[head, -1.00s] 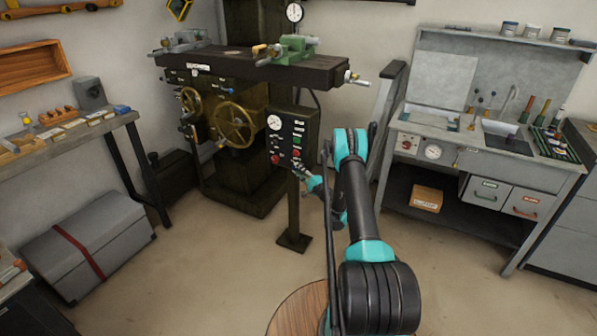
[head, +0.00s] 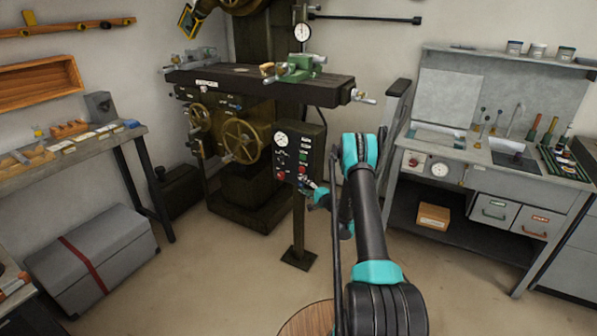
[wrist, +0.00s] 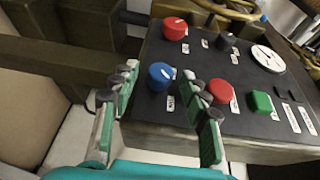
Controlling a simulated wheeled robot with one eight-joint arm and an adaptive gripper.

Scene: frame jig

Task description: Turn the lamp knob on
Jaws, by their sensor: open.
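The dark control panel (head: 287,155) stands on a post in front of the milling machine. In the wrist view the panel face (wrist: 203,61) carries a blue knob (wrist: 160,76) with a white pointer, a red knob (wrist: 175,28) with a white pointer, a black knob (wrist: 227,40), a red button (wrist: 219,91) and a green button (wrist: 261,102). The labels are too small to read, so I cannot tell which is the lamp knob. My gripper (wrist: 168,97) is open and empty, its fingers either side of the line to the blue knob. In the head view my gripper (head: 312,189) is at the panel's lower right.
A round gauge (wrist: 267,58) sits on the panel. The milling machine's brass handwheel (head: 240,141) is left of the panel. A grey workbench (head: 480,185) stands at right, a side table (head: 75,150) at left. Floor around the panel's post is clear.

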